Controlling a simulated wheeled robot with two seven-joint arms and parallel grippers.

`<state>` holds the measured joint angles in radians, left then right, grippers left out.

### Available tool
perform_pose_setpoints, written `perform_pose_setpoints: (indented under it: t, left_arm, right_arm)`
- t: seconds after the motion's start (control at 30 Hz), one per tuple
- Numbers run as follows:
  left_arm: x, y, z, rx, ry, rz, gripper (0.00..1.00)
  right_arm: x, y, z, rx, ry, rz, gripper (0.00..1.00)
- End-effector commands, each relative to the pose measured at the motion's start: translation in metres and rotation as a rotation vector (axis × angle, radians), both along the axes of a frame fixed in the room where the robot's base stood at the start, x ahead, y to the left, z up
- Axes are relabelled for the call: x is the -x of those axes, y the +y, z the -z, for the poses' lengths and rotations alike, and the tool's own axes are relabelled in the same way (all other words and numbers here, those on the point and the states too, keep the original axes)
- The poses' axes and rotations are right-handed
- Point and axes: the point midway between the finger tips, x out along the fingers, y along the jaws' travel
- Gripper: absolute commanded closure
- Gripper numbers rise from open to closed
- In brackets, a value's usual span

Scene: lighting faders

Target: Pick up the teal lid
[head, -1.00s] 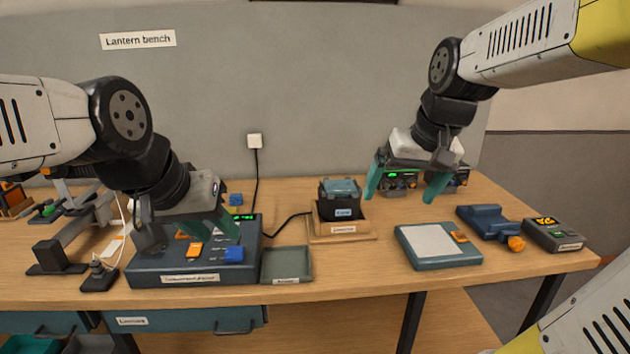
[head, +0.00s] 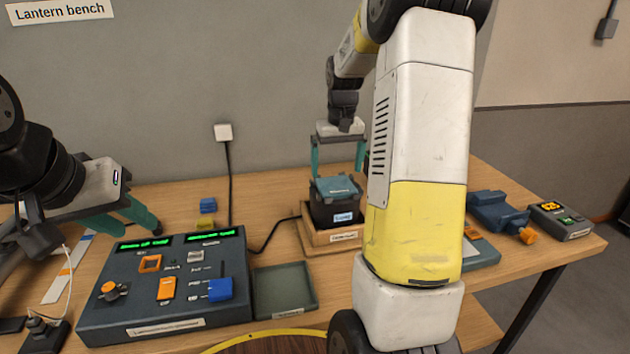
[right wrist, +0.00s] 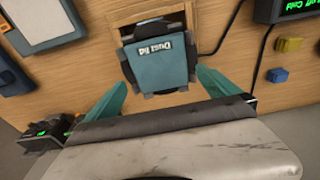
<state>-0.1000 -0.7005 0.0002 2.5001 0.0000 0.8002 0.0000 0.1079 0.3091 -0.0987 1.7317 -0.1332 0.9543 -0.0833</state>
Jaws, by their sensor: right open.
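The teal lid (head: 336,187) sits on top of a dark box in a wooden cradle near the back of the bench. It also shows in the right wrist view (right wrist: 160,64), where its label reads "Dust lid" upside down. My right gripper (head: 338,172) is open and empty, behind and above the lid in the head view. In the right wrist view its teal fingers (right wrist: 160,88) are spread wide, one near each side of the lid's near edge, apart from it. My left gripper (head: 140,215) is over the left of the bench, its fingers partly hidden.
The dark box (head: 330,209) stands in the wooden cradle (head: 318,238). A control console (head: 130,306) and a shallow grey-green tray (head: 285,290) are to the left. My right arm hides part of the bench on the right. A blue device (head: 492,211) lies at the far right.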

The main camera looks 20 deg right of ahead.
Motion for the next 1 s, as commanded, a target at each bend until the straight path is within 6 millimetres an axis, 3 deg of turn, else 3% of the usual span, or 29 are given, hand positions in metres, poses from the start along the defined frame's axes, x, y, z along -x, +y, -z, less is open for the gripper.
perform_pose_setpoints:
  t: [0.27, 0.57, 0.87, 1.0]
  left_arm:
    - [0.0, 0.0, 0.0, 0.0, 0.0, 0.0, 0.64]
    - [0.0, 0.0, 0.0, 0.0, 0.0, 0.0, 0.64]
    - [0.0, 0.0, 0.0, 0.0, 0.0, 0.0, 0.64]
    - [0.0, 0.0, 0.0, 0.0, 0.0, 0.0, 0.64]
  right_arm:
    - [0.0, 0.001, 0.04, 0.0, 0.003, 0.0, 0.0]
    - [-0.001, 0.001, 0.046, 0.0, -0.001, 0.0, 0.0]
    - [-0.001, 0.001, 0.046, 0.0, -0.001, 0.0, 0.54]
    - [-0.002, 0.001, 0.046, 0.0, -0.001, 0.0, 0.54]
